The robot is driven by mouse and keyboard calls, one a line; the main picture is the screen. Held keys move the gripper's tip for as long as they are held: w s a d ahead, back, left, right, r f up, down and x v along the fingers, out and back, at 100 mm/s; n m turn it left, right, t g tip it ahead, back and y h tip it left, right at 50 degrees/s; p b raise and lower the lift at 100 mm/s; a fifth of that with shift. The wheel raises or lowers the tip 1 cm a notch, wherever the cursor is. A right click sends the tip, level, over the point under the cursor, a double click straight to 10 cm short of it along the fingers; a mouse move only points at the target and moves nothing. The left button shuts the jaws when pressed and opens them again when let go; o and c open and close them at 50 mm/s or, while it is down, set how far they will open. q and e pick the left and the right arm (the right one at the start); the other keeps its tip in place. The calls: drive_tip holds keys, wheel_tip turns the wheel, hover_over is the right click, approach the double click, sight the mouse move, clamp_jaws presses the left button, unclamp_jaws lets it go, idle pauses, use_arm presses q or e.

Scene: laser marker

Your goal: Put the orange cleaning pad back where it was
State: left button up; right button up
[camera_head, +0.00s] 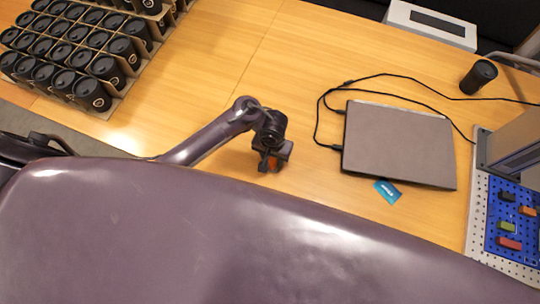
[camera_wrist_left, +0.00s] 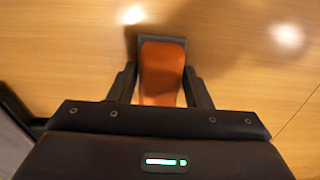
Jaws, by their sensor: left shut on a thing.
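My left gripper (camera_head: 270,163) is over the wooden table, left of the closed laptop. It is shut on the orange cleaning pad (camera_head: 273,163), of which only a small orange patch shows in the head view. In the left wrist view the pad (camera_wrist_left: 162,72) is an orange face in a dark frame, between the two dark fingers of the left gripper (camera_wrist_left: 160,88). A shadow lies on the table beside it. I cannot tell how high the pad is above the table. My right gripper is not in view.
A grey laptop (camera_head: 400,143) with black cables lies right of the gripper, a blue card (camera_head: 387,191) at its front edge. A blue board (camera_head: 512,222) with coloured pieces is at the far right. Black cups (camera_head: 90,93) in racks fill the upper left. The table between is clear.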

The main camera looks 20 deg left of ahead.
use_arm(q)
drive_tip(key=shift+s+d+r, duration=0.1)
drive_tip(key=shift+r, duration=0.05)
drive_tip(key=shift+s+d, duration=0.1)
drive_tip(key=o, duration=0.9)
drive_tip(key=shift+f, duration=0.2)
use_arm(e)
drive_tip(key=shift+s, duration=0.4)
use_arm(q)
drive_tip(key=shift+r, duration=0.1)
wheel_tip(320, 180, up, 12)
drive_tip(key=p, duration=0.6)
drive_tip(key=shift+r, duration=0.1)
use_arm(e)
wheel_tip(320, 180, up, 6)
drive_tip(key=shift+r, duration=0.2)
